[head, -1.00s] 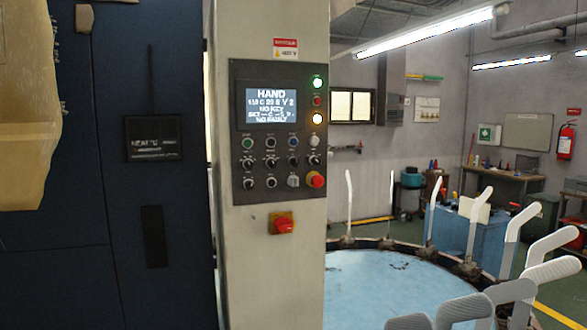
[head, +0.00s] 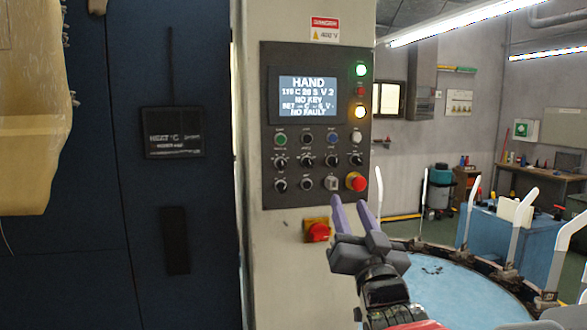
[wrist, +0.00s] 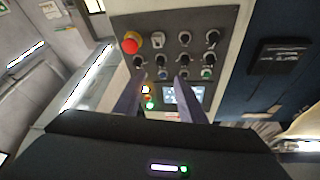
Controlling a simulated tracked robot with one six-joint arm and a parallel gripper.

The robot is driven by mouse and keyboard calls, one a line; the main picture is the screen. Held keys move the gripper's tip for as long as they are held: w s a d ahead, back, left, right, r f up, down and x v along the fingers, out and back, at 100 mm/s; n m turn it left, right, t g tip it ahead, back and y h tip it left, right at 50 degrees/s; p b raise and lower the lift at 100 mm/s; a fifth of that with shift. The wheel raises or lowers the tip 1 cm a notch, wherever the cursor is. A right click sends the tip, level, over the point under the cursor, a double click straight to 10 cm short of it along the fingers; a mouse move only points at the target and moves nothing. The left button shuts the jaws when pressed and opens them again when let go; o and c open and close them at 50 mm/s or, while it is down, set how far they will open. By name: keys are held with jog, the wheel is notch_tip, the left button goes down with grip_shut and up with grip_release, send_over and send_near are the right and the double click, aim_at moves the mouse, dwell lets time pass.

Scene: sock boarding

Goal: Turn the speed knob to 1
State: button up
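The control panel (head: 265,120) is a dark plate on a pale column, with a lit screen (head: 308,98) reading HAND, NO KEY and NO FAULT; its second line appears to end in V 2. Below the screen are small black knobs with white marks, such as one at the lower left (head: 281,185) and one above it (head: 281,161). The labels are too small to read, so I cannot tell which is the speed knob. My gripper (head: 352,205) is open and empty, below and right of the panel. The wrist view shows its two spread fingers (wrist: 158,80) before the upside-down panel (wrist: 205,25).
A red emergency button (head: 356,182) is at the panel's lower right, close above my fingers. A red switch on a yellow base (head: 317,231) is below the panel. A round blue table (head: 450,280) ringed with white sock forms stands to the right. A dark cabinet (head: 85,270) stands left.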

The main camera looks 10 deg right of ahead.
aim_at(336, 166)
jog(key=shift+w+r, duration=0.1)
jog(key=shift+r, duration=0.15)
jog(key=shift+w+d, duration=0.1)
jog(key=x, duration=1.3)
jog(key=shift+w+r, duration=0.25)
jog(key=shift+r, duration=0.05)
jog(key=shift+c, duration=0.3)
grip_shut()
